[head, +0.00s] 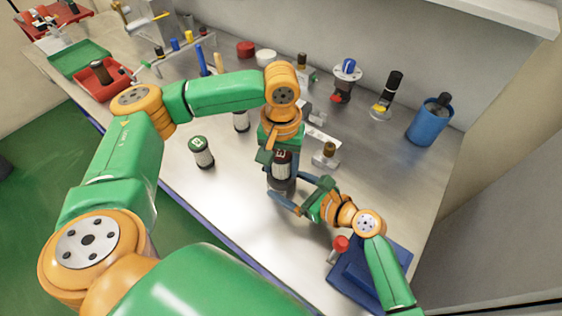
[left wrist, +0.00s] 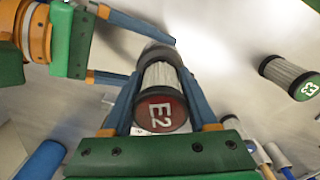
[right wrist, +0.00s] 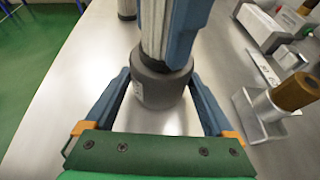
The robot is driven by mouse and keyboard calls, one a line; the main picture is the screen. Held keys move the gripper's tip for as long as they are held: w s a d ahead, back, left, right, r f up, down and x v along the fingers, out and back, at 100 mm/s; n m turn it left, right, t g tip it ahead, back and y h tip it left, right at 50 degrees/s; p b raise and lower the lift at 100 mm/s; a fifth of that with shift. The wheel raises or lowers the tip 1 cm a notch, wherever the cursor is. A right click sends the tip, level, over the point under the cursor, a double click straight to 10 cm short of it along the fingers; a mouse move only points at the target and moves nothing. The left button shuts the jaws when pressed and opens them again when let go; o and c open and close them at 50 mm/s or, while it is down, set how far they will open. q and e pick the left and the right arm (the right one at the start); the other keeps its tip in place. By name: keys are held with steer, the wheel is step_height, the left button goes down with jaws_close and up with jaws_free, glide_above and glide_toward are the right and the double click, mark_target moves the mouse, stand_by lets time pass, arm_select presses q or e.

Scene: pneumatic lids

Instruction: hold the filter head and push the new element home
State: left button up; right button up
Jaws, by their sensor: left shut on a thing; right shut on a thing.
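The new element (head: 282,168) has pleated white sides and a dark cap with a red E2 label; it also shows in the left wrist view (left wrist: 160,82). My left gripper (left wrist: 162,75) is shut on its sides from above. The filter head (right wrist: 162,88) is a dark grey round cup on the bench, directly below the element. The element's lower end meets the cup's mouth; how deep it sits is hidden by my left fingers. My right gripper (right wrist: 162,80) is shut on the cup, one finger on each side.
A green-capped element (head: 202,152) and another element (head: 241,122) stand to the left. A fixture with a brown knob (head: 328,152) is close on the right. A blue bin (head: 428,124) stands farther right, a blue tray (head: 372,280) at front right. The bench front left is clear.

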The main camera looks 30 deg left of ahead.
mark_target(281, 154)
arm_select(q)
steer(key=o, duration=1.4)
steer(key=shift+o, duration=0.2)
steer(key=shift+r, duration=3.5)
step_height(281, 154, up, 12)
arm_select(e)
steer(key=o, duration=1.1)
